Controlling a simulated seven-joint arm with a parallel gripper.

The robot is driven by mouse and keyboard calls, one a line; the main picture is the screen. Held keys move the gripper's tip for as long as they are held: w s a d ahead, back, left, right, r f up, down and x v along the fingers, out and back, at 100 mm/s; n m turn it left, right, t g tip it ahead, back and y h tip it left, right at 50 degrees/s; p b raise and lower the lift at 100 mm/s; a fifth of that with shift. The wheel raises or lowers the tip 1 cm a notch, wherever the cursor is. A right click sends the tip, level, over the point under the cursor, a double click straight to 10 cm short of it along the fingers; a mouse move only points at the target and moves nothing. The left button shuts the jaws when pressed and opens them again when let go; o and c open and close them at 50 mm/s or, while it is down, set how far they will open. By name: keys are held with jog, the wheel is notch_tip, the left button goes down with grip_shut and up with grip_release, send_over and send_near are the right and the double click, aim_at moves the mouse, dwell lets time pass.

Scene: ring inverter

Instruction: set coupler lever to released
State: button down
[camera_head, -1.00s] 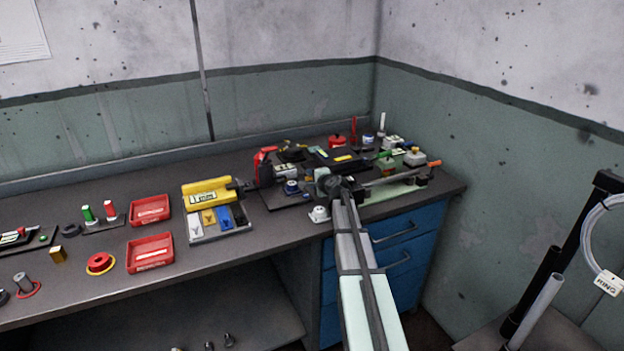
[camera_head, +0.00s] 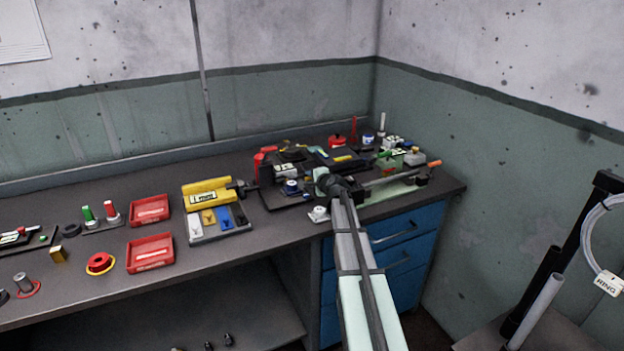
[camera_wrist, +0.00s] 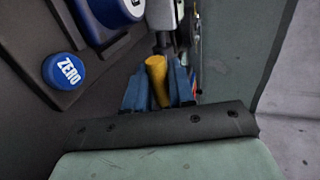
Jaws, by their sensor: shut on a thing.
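In the wrist view, a yellow cylindrical grip (camera_wrist: 157,75) stands between the blue fingers of my gripper (camera_wrist: 159,88). My gripper is shut on it. The grip's lower end is hidden by the fingers, and I cannot read a label marking it as the coupler lever. In the head view, my gripper (camera_head: 322,180) is at the device cluster near the right end of the bench, and my arm hides the grip and part of the devices there.
A blue ZERO button (camera_wrist: 66,71) and a larger blue knob (camera_wrist: 112,10) lie left of my fingers. In the head view, a long rod with an orange tip (camera_head: 434,163) lies right. A yellow device (camera_head: 207,192) and a red tray (camera_head: 150,252) stand left.

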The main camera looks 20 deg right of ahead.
jog(key=shift+r, duration=0.1)
dwell(0.4)
jog(key=shift+w+r+g, duration=0.25)
jog(key=shift+r+g, duration=0.2)
jog(key=shift+g, duration=0.3)
jog(key=shift+w+r+g, duration=0.25)
jog(key=shift+r+g, duration=0.2)
jog(key=shift+g, duration=0.3)
jog(key=w+r+g, duration=0.1)
jog(key=g, duration=0.2)
jog(key=shift+w+r, duration=0.35)
jog(key=g, duration=0.1)
jog(key=w+r+g, duration=0.1)
jog(key=g, duration=0.1)
jog(key=shift+w+g, duration=0.3)
jog(key=shift+w+r+g, duration=0.15)
jog(key=shift+w+g, duration=0.3)
jog(key=shift+g, duration=0.75)
jog(key=c, duration=1.1)
grip_release()
